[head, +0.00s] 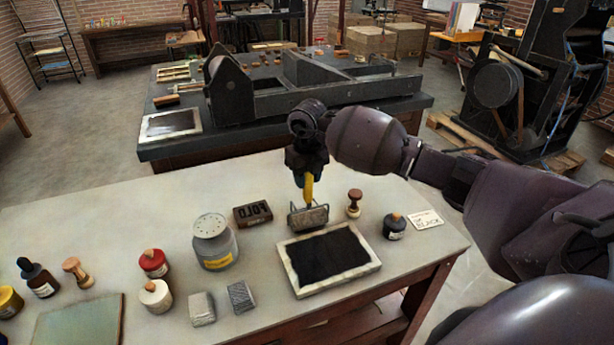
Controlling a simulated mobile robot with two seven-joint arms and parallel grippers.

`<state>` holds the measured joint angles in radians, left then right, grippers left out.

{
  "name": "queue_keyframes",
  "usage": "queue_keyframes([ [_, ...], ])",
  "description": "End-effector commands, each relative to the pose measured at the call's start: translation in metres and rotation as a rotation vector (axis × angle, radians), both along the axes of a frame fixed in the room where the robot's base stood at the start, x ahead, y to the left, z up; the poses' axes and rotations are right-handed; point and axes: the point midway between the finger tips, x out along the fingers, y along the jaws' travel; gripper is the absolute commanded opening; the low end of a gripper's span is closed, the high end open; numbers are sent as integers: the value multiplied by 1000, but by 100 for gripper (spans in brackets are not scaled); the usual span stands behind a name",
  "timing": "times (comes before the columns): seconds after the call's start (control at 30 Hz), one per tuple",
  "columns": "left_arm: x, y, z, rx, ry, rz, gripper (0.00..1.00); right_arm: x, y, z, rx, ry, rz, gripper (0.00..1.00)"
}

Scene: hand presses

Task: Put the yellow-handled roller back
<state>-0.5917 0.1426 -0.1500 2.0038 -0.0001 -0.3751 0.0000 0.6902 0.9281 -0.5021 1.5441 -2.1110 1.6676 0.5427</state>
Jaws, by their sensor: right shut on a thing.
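The yellow-handled roller (309,189) hangs handle-up below my right gripper (308,172), which is shut on the yellow handle. The roller's wire frame and drum are at the back edge of the black ink slab (328,255), which has a pale rim. I cannot tell whether the roller touches the table or the slab. My right arm comes in from the right, over the back edge of the pale table. My left gripper is not in view.
A wooden-handled stamp (354,203) stands just right of the roller, and a "FOLD" block (252,213) lies to its left. A dark ink bottle (394,226) and a white card (425,219) are at right. A grey tin (214,242) and several jars stand left. The table's back left is clear.

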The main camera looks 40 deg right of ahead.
Motion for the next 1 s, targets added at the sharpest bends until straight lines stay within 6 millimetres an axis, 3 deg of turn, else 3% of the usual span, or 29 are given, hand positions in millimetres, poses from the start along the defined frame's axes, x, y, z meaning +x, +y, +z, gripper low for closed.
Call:
queue_keyframes([
  [0.33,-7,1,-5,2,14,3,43,0,0,-2,0,-2,0,14],
  [0.8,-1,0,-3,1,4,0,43,0,0,-5,0,-2,0,14],
  [0.83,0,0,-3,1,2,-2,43,0,0,-5,0,-2,0,39],
  [1.0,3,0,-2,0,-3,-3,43,0,0,-5,0,-1,0,64],
])
